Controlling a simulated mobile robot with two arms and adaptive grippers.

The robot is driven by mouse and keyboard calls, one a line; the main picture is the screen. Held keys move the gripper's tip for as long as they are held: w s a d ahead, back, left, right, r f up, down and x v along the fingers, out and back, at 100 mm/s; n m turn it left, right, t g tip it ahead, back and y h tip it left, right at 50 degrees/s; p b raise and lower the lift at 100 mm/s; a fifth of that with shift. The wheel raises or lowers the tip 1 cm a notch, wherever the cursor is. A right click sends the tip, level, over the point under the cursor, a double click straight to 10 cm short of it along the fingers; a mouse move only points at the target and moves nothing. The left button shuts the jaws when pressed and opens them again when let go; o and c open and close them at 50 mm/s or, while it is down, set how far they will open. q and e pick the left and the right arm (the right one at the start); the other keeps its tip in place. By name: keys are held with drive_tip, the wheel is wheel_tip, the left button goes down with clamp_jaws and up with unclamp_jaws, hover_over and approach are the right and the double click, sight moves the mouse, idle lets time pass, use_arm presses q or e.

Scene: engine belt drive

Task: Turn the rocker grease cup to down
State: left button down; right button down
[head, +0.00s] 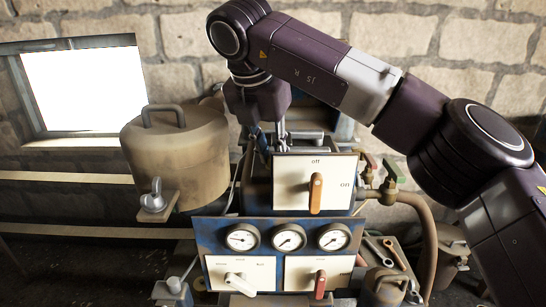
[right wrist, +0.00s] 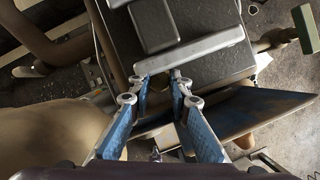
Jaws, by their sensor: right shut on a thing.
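My right arm reaches in from the right in the head view. Its gripper (head: 281,135) points down behind the upper white panel, partly hidden by my own wrist. In the right wrist view my right gripper (right wrist: 160,78) has its fingertips close together at the edge of a light grey bar (right wrist: 205,49) on a dark block (right wrist: 185,20). It is shut on a small part between the tips, mostly hidden by them. I cannot clearly identify the rocker grease cup or read its position. My left gripper is not in view.
The upper white panel (head: 289,191) has an orange lever (head: 316,193) and marks "off" and "on". Several gauges (head: 289,239) sit below. A large tan tank (head: 178,158) stands close left of my gripper. Valves (head: 389,178) and a brown hose (head: 428,235) are at right.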

drive_tip(key=shift+w+a+r+m+g+h, duration=0.1)
drive_tip(key=shift+m+g+h, duration=0.25)
drive_tip(key=shift+m, duration=1.25)
drive_tip(key=c, duration=1.8)
unclamp_jaws()
drive_tip(key=v, duration=0.7)
drive_tip(key=shift+r, duration=0.15)
drive_tip(key=shift+a, duration=0.15)
